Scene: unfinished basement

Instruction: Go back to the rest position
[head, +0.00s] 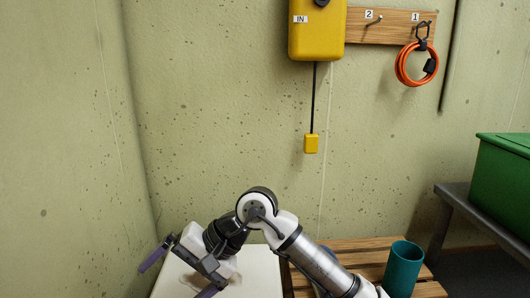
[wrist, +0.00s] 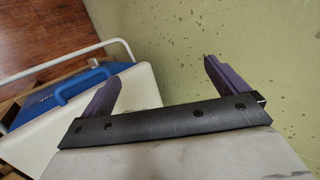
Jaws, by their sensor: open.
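My gripper (head: 180,275) is at the lower left of the head view, above a white surface (head: 258,270). Its two purple fingers are spread apart with nothing between them. In the wrist view the gripper (wrist: 165,85) is also open and empty, with the speckled green wall (wrist: 185,30) beyond the fingers. My arm reaches in from the bottom of the head view and bends at a raised elbow.
A teal cup (head: 403,270) stands on a slatted wooden surface (head: 350,252) right of my arm. A green bin (head: 505,180) rests on a dark bench (head: 455,197). A yellow box (head: 316,35) and an orange coil (head: 402,68) hang on the wall. A blue handle (wrist: 85,82) shows in the wrist view.

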